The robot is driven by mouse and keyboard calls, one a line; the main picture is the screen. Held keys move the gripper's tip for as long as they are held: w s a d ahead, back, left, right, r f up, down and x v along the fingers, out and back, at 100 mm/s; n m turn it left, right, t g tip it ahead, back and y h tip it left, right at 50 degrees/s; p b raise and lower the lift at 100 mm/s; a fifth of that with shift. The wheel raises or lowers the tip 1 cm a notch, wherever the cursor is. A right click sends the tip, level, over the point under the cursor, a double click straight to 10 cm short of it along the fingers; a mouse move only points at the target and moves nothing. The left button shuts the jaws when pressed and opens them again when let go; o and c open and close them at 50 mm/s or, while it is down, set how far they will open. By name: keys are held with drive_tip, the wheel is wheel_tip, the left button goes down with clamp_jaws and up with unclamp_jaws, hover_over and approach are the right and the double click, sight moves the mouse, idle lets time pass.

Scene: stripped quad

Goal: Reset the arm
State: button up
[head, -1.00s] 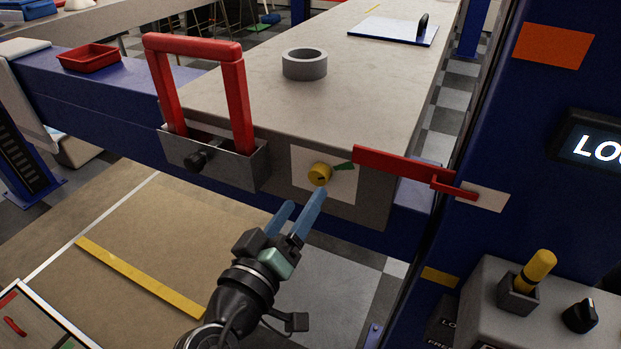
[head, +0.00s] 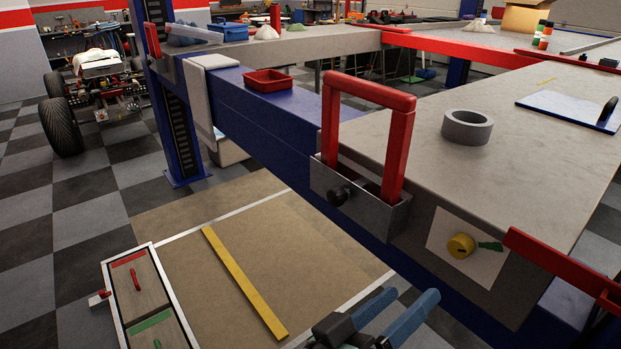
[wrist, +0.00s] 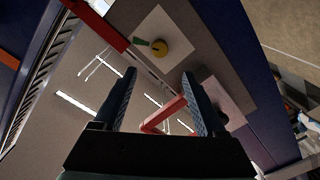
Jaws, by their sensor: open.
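My gripper (head: 392,314) shows at the bottom of the head view, its two blue fingers apart and nothing between them. The fingers also show open and empty in the wrist view (wrist: 161,100). In the head view a yellow knob (head: 460,246) on a white plate sits on the front face of the grey bench, up and right of my gripper. The wrist view shows the same knob (wrist: 158,48) beyond the fingertips, apart from them. Most of my arm is outside the head view.
A red handle (head: 399,155) stands upright in a grey bracket above my gripper. A red bar (head: 560,264) juts out at the right. A grey ring (head: 467,127) lies on the bench. A panel with coloured strips (head: 148,300) is at lower left. Open floor lies at left.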

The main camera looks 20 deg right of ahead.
drive_tip(key=w+a+r+t+y+p, duration=0.2)
drive_tip(key=w+a+r+t, duration=0.1)
drive_tip(key=r, duration=0.5)
drive_tip(key=w+a+r+n+t+y+p, duration=0.1)
drive_tip(key=w+a+r+t+y+p, duration=0.2)
drive_tip(key=r, duration=0.5)
drive_tip(key=w+a+r+t+y+p, duration=0.1)
drive_tip(key=w+a+r+t+y, duration=0.2)
drive_tip(key=r, duration=0.5)
drive_tip(key=s+a+r+n+t+y+p, duration=0.1)
drive_tip(key=s+a+r+t+y, duration=0.1)
drive_tip(key=r, duration=0.6)
drive_tip(key=s+a+r+n+t+y+p, duration=0.1)
drive_tip(key=s+a+r+t+y+p, duration=0.1)
drive_tip(key=r, duration=0.6)
drive_tip(key=s+a+r+n+t+y+p, duration=0.1)
drive_tip(key=s+a+r+t+y, duration=0.3)
drive_tip(key=r, duration=0.4)
drive_tip(key=s+a+t, duration=0.1)
drive_tip(key=a+t, duration=0.1)
drive_tip(key=shift+s+r+n+t, duration=0.15)
drive_tip(key=shift+s+n+t, duration=0.1)
drive_tip(key=shift+n+t, duration=0.15)
